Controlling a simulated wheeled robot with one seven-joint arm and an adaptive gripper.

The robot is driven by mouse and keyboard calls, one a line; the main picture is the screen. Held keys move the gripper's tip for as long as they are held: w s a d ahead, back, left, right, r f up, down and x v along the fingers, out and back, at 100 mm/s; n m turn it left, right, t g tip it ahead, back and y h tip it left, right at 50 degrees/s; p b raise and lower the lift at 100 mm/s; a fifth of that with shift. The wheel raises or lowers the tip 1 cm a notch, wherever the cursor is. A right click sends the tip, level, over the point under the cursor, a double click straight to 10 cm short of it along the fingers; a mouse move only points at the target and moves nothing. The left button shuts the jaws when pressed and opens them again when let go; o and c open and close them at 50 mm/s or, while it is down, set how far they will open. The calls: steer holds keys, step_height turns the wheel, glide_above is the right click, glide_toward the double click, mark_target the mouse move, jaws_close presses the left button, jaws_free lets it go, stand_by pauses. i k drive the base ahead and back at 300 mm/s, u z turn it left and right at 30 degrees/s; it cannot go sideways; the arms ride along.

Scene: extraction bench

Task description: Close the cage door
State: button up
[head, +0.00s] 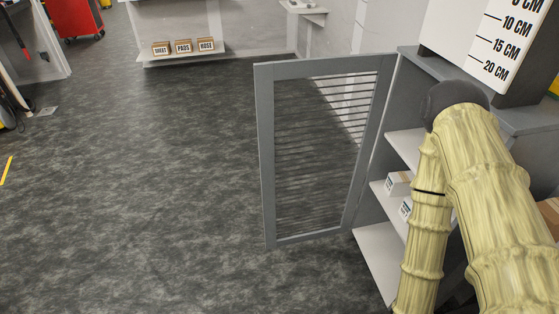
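The cage door (262,150) is a grey frame with thin horizontal bars. It stands open, swung out to the left from the front edge of a grey cabinet (420,63). Its hinge side is at the right, by the cabinet. White shelves (377,240) inside the cabinet are exposed. My arm, in a pale yellow ribbed cover, fills the right side of the head view in front of the cabinet. My gripper is not visible in this view.
Small white boxes (398,184) sit on the cabinet's middle shelf. A white panel with a centimetre scale (497,40) stands on top. A low far shelf (190,60) holds labelled boxes, and a red cart (75,17) stands far left. The dark floor left of the door is clear.

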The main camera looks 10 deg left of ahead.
mark_target(384, 64)
steer(key=u, duration=1.45)
steer(key=i, duration=4.3)
steer(key=z, duration=4.25)
steer(key=i, duration=1.05)
